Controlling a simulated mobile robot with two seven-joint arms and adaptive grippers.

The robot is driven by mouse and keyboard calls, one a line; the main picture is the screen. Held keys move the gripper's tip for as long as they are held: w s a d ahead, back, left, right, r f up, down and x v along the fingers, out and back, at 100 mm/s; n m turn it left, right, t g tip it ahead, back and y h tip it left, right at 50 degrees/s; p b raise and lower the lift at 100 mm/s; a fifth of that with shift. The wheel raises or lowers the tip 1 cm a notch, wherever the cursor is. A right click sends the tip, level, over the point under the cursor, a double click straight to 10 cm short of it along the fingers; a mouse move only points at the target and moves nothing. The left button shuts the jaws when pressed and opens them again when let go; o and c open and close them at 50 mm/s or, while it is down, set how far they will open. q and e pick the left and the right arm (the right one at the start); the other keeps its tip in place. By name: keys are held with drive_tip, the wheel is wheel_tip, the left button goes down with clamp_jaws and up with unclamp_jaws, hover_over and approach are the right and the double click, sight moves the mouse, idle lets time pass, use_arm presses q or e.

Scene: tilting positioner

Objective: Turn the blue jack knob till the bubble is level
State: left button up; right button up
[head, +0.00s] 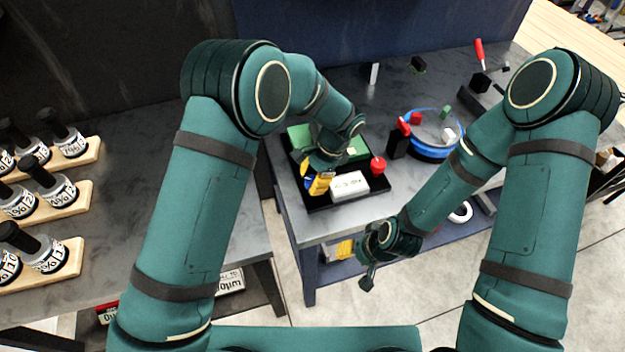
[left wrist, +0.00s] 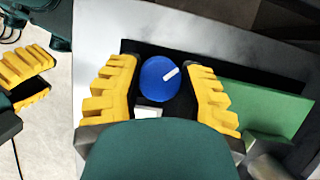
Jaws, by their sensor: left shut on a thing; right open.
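The blue jack knob (left wrist: 160,83) has a white pointer line and sits between the yellow fingers of my left gripper (left wrist: 158,90) in the left wrist view. My left gripper is shut on it. In the head view, only a sliver of the knob (head: 308,184) shows beside the yellow fingertips of my left gripper (head: 320,183). The green plate (head: 357,148) of the positioner lies behind, partly hidden by my left arm. I cannot make out a bubble in either view. My right gripper (head: 368,280) is open and empty, in front of the table.
A black tray (head: 318,207) carries the positioner, a white lettered block (head: 349,186) and a red knob (head: 378,166). A blue ring-shaped object (head: 432,150) and red-topped black block (head: 399,140) stand to the right. Labelled jars (head: 62,194) on wooden racks stand at left.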

use_arm(q)
drive_tip(key=shift+f+n+g, duration=0.1)
drive_tip(key=shift+n+g, duration=0.3)
drive_tip(key=shift+n, duration=0.6)
drive_tip(key=shift+s, duration=0.1)
drive_tip(key=o, duration=1.2)
drive_tip(key=shift+a, duration=0.1)
drive_tip(key=v, duration=1.2)
drive_tip(key=shift+a, duration=0.1)
